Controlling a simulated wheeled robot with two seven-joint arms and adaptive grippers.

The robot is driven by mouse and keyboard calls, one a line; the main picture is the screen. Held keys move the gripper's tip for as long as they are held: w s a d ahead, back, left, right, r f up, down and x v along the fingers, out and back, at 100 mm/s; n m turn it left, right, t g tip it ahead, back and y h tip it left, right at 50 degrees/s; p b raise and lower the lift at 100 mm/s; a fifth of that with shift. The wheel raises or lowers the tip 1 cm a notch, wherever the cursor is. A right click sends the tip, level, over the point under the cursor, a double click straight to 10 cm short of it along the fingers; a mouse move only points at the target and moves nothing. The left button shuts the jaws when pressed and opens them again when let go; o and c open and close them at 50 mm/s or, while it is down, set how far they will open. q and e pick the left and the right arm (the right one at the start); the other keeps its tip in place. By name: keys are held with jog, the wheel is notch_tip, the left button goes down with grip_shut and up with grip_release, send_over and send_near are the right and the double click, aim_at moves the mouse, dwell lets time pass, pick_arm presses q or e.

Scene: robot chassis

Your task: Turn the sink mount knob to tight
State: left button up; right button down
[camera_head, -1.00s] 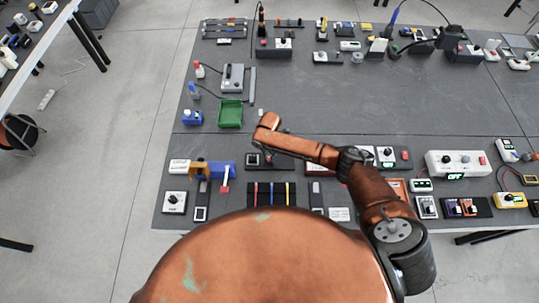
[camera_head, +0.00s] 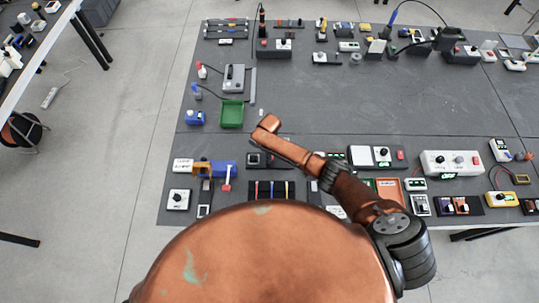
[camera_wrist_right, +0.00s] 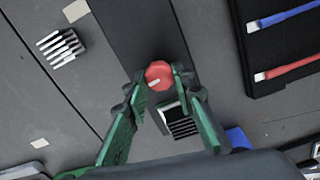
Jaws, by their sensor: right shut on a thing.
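The red knob (camera_wrist_right: 159,75), round with a white mark on its face, sits on a dark strip (camera_wrist_right: 128,22) in the right wrist view. My right gripper (camera_wrist_right: 160,84) has green fingers with dark tips, and it is shut on the knob from both sides. A finned heat sink (camera_wrist_right: 181,121) sits on the strip just below the knob in the picture. In the head view my right arm (camera_head: 292,150) reaches over the table's near part, but its gripper and the knob cannot be made out there. My left gripper is in neither current view.
A black tray (camera_wrist_right: 242,65) with blue and red tools lies right of the strip. A small finned part (camera_wrist_right: 61,47) lies to its left. The head view shows many devices along the table's near and far edges; the grey middle (camera_head: 350,100) is largely clear.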

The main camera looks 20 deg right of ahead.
jog(key=shift+m, duration=0.6)
jog(key=c, duration=1.6)
grip_release()
jog(key=shift+r, duration=0.15)
notch_tip(320, 180, up, 12)
jog(key=shift+f, duration=0.1)
